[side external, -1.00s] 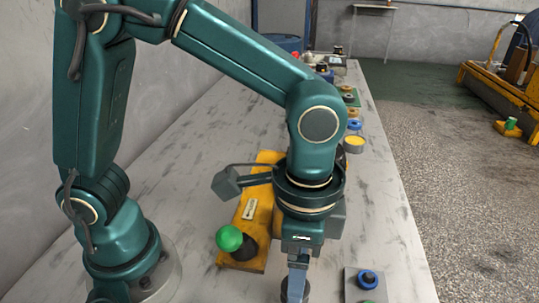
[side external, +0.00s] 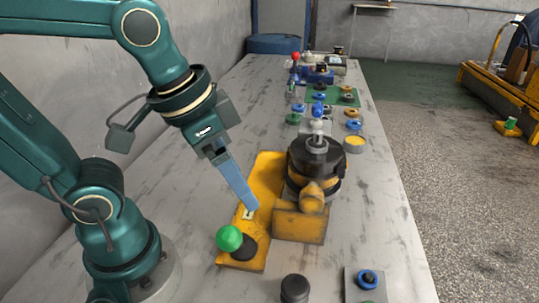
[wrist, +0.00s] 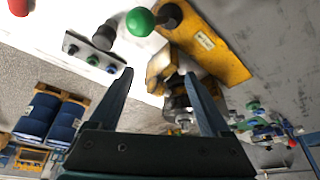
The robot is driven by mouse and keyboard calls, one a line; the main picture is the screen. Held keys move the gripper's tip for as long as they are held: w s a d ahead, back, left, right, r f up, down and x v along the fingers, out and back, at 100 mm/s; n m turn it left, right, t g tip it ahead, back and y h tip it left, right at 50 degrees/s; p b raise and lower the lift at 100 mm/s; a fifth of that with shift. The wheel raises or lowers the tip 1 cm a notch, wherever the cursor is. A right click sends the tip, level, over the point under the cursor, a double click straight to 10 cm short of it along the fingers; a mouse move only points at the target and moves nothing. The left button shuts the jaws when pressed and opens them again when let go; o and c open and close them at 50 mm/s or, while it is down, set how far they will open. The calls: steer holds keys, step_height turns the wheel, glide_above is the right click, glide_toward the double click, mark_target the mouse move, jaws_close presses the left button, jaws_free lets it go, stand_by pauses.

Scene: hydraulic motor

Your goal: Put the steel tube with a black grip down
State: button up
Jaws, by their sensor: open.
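A short black cylinder (side external: 295,288), which looks like the black grip of the steel tube, stands at the front of the table in the side view. It also shows in the wrist view (wrist: 105,36). Its steel part is not clearly visible, and the bottom picture edge cuts it off in the side view. My gripper (side external: 253,207) is tilted, up and left of the grip, in front of the yellow plate. In the wrist view its two fingers (wrist: 158,74) are spread with nothing between them. It is clear of the grip.
The black and yellow motor (side external: 315,170) stands right of my gripper. A yellow plate (side external: 262,185) carries a green-knobbed lever (side external: 230,238). A grey plate with blue and green knobs (side external: 355,283) lies front right. Several small parts line the back.

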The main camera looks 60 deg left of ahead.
steer(key=shift+s+a+f+n+t+y, duration=0.1)
steer(key=shift+s+a+f+n+t, duration=0.15)
steer(key=shift+a+n, duration=0.15)
steer(key=shift+s+a+f+n+t+y, duration=0.1)
steer(key=shift+s+a+n+t, duration=0.1)
steer(key=shift+a+n, duration=0.2)
steer(key=shift+s+a+f+n+t+y, duration=0.1)
steer(key=shift+s+a+f+n+t, duration=0.15)
steer(key=shift+a, duration=0.25)
steer(key=shift+o, duration=0.4)
